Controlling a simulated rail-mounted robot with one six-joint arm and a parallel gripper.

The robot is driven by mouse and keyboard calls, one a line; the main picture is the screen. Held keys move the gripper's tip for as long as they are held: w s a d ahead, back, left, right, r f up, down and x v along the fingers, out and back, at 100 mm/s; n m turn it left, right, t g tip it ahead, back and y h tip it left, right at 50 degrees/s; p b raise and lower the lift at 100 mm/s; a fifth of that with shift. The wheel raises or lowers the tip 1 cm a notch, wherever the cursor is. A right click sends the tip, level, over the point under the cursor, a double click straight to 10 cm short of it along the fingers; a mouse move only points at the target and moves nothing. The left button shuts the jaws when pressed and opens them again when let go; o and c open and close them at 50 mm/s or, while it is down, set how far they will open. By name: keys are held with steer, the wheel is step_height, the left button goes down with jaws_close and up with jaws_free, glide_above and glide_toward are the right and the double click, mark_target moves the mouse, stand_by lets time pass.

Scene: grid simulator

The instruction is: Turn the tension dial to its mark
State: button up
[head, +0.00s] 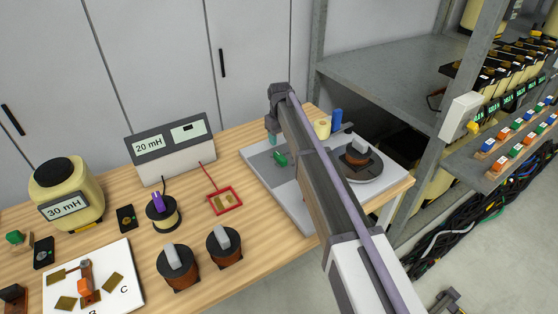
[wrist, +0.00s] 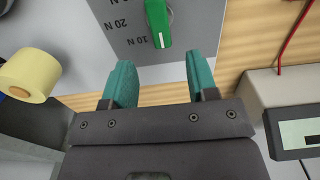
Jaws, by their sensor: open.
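The tension dial is a green knob (wrist: 158,24) on a grey panel (wrist: 118,42) in the wrist view. A white line shows at its lower end. Printed labels "10 N" and "20 N" lie left of the knob, with a third label cut off at the top. My gripper (wrist: 161,62) is open, with teal fingers apart and nothing between them. The knob lies just beyond the fingertips, roughly in line with the gap, and does not appear to be touched. In the head view the green dial (head: 280,158) shows beside my arm, which hides part of the machine's base.
A yellow spool (wrist: 30,74) is left of my gripper in the wrist view. The 20 mH meter (head: 170,149) and a red frame (head: 225,201) stand left of the machine. A turntable (head: 360,169) carries a coil. Shelving (head: 400,75) stands at right.

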mark_target(280, 156)
step_height(280, 156, down, 10)
steer(key=b, duration=0.8)
steer(key=shift+d+r, duration=0.1)
steer(key=shift+r, duration=0.15)
steer(key=shift+r, duration=0.1)
steer(key=shift+c, duration=0.4)
steer(key=c, duration=0.8)
steer(key=shift+c, duration=0.2)
